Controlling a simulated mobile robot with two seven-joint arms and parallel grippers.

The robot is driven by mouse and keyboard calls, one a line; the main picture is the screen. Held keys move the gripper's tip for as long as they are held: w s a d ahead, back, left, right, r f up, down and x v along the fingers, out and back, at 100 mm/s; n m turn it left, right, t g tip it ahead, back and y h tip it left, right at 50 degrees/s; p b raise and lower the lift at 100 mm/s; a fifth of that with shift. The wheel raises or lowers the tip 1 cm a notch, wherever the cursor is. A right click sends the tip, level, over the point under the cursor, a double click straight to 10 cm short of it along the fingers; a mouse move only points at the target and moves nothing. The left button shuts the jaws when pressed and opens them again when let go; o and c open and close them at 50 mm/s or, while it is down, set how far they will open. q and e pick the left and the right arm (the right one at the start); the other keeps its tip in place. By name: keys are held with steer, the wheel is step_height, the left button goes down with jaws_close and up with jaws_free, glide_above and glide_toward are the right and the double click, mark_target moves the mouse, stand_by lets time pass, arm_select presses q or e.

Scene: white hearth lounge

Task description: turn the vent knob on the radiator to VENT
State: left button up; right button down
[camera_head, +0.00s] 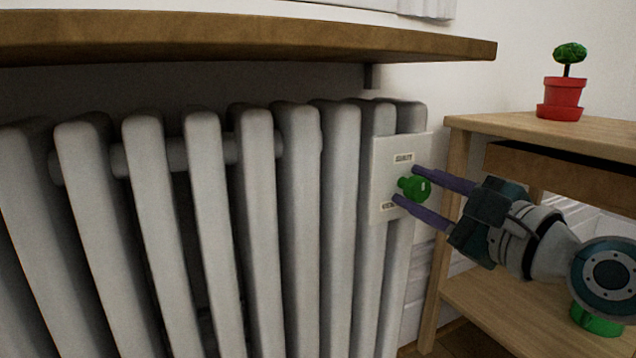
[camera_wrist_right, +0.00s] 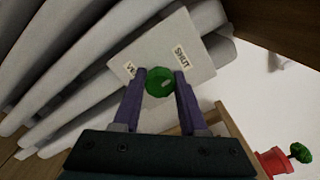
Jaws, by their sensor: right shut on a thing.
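The green vent knob (camera_head: 414,188) sits on a pale plate (camera_head: 384,153) at the right end of the white radiator (camera_head: 262,190). The plate has a small label above the knob and another below it. In the right wrist view the plate reads SHUT on the right; the left label is partly hidden. My right gripper (camera_head: 405,184) is shut on the knob, with one purple finger on each side. The knob (camera_wrist_right: 159,82) also shows between the fingertips in the right wrist view, with a pale mark on its face. My left gripper is out of view.
A wooden shelf (camera_head: 250,38) runs above the radiator. A wooden side table (camera_head: 470,122) stands to the right, close to my right arm, with a small plant in a red pot (camera_head: 563,95) on top. A green object (camera_head: 597,322) is on its lower shelf.

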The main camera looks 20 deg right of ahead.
steer(key=n+p, duration=0.2)
steer(key=n, duration=0.5)
steer(key=shift+r+p, duration=0.1)
steer(key=shift+p, duration=0.25)
steer(key=n+p, duration=0.1)
steer(key=n, duration=0.2)
steer(key=shift+n+p, duration=0.3)
steer(key=shift+p, duration=0.1)
steer(key=n+p, duration=0.2)
steer(key=n, duration=0.2)
steer(key=n+p, duration=0.1)
steer(key=n, duration=0.3)
steer(key=shift+p, duration=0.3)
steer(key=n+p, duration=0.1)
steer(key=n, duration=0.2)
steer(key=shift+n, duration=0.4)
steer(key=n+p, duration=0.1)
steer(key=n, duration=0.2)
steer(key=shift+n, duration=1.6)
